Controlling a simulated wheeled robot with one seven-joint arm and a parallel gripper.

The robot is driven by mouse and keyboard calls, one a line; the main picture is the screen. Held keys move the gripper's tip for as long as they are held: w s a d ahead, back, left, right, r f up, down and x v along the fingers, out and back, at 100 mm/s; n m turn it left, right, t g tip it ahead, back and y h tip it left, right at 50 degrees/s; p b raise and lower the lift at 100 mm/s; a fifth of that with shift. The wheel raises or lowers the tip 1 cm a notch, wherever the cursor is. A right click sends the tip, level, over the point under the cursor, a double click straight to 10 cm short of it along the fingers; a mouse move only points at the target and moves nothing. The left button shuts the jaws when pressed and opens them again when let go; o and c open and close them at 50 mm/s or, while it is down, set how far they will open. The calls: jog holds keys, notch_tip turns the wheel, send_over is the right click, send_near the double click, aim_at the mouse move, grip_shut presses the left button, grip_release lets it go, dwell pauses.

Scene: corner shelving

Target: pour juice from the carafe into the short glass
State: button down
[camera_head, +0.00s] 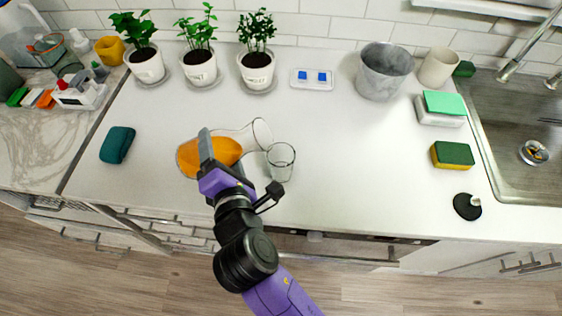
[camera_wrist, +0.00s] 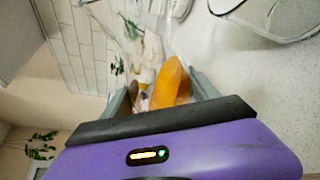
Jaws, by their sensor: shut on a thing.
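My gripper (camera_head: 207,158) is shut on the carafe (camera_head: 238,130), a clear vessel with orange juice in its wide body. The carafe is tipped well over, its clear neck and round mouth pointing right, close to the short glass. The juice (camera_head: 222,152) stays in the body at the left; no stream shows. The short glass (camera_head: 281,163) stands upright on the counter just right of my gripper and looks clear and empty. In the wrist view the juice (camera_wrist: 171,84) shows between the fingers, and clear glass rims (camera_wrist: 275,15) show at top right.
Three potted plants (camera_head: 199,68) stand along the back wall. A teal sponge (camera_head: 117,145) lies left. A grey bucket (camera_head: 382,75), beige cup (camera_head: 438,67), yellow-green sponge (camera_head: 452,155) and sink (camera_head: 515,130) are at right. The counter between the glass and sponge is clear.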

jog(key=shift+a+f+m+b, duration=0.15)
jog(key=shift+f+m+b, duration=0.2)
jog(key=shift+b, duration=0.35)
jog(key=shift+r+t+y+b, duration=0.1)
jog(key=shift+t+y+b, duration=0.2)
jog(key=shift+b, duration=0.2)
jog(key=shift+r+m, duration=0.25)
jog(key=shift+r, duration=0.1)
jog(key=shift+r+b, duration=0.1)
jog(key=shift+b, duration=0.25)
jog(key=shift+a+r+m+b, duration=0.1)
jog(key=shift+r+m+b, duration=0.25)
jog(key=shift+b, duration=0.4)
jog(key=shift+d+r+m+t+y, duration=0.3)
jog(key=shift+d+r+m+y, duration=0.1)
jog(key=shift+r+m, duration=0.2)
dwell(0.9)
